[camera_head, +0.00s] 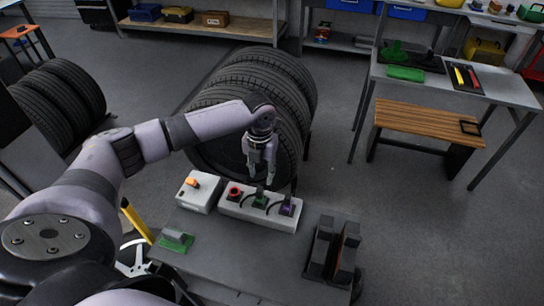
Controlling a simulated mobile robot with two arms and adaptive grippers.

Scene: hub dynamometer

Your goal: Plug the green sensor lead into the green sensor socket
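A white socket box (228,208) stands on the grey bench, with a red, a green and a purple spot along its top. The green part (260,201) is in the middle, with dark pieces around it. Whether it is the bare green socket or a green plug in it, I cannot tell at this size. The purple part (287,208) is to its right and the red ring (235,192) to its left. My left gripper (260,181) points down just above and behind the green part, fingers apart, with nothing clearly between them. My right gripper is out of view.
A white box with an orange switch (193,182) stands left of the socket box. A green-and-grey block (176,240) lies at the bench's left edge. A dark two-sided holder (333,249) stands at the right. Large tyres (285,85) stand behind. The bench's front middle is clear.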

